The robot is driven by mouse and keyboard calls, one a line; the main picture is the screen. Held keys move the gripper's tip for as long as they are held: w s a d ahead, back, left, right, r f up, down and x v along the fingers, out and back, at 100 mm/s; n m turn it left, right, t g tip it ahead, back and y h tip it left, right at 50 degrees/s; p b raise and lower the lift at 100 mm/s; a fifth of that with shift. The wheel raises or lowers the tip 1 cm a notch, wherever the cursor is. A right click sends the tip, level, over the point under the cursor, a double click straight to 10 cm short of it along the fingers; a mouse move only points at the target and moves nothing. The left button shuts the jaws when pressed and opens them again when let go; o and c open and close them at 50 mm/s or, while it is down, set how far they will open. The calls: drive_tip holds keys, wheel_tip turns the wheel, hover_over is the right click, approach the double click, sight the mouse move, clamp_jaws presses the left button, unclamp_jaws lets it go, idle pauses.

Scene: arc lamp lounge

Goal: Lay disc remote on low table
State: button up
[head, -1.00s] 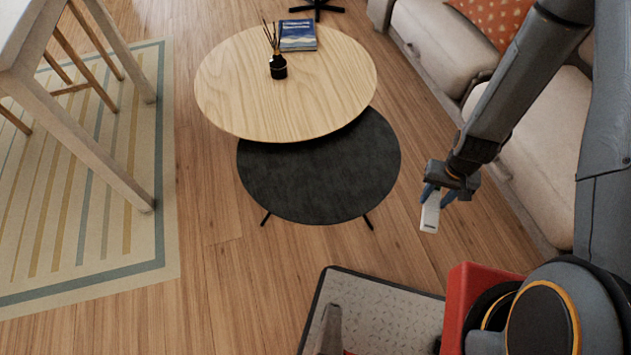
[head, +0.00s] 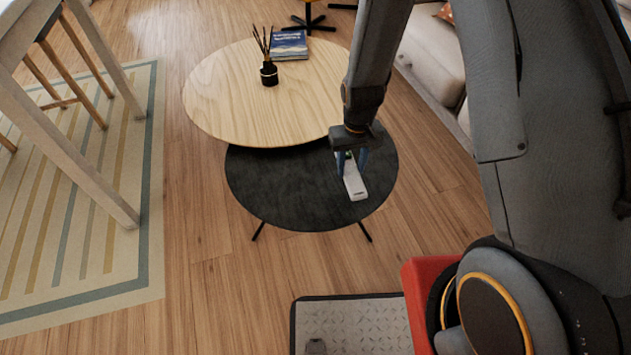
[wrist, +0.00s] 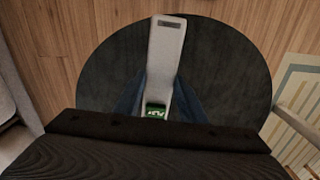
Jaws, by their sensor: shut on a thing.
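My gripper (head: 350,163) is shut on a white remote (head: 355,187), with its blue fingers on either side of it. The remote also shows in the wrist view (wrist: 165,55), long and pale with a dark window at one end and a green patch near the fingers. In the head view it appears over the right part of the low dark round table (head: 285,190). The same dark top fills much of the wrist view (wrist: 110,75). I cannot tell whether the remote touches the top. The dark top looks otherwise bare.
A higher pale wood round table (head: 240,110) overlaps the dark one at the back; it bears a black reed diffuser (head: 269,73) and a blue book (head: 288,45). A sofa (head: 432,60) stands at the right. A striped rug (head: 100,240) and a wooden-legged table lie left.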

drive_tip(key=n+b, duration=0.1)
drive_tip(key=b, duration=0.3)
hover_over(332, 186)
wheel_tip(332, 186, down, 9)
drive_tip(key=shift+s+f+b, duration=0.1)
drive_tip(key=shift+b, duration=0.35)
drive_tip(key=shift+f, duration=0.1)
drive_tip(key=o, duration=1.1)
drive_tip(key=shift+o, duration=0.2)
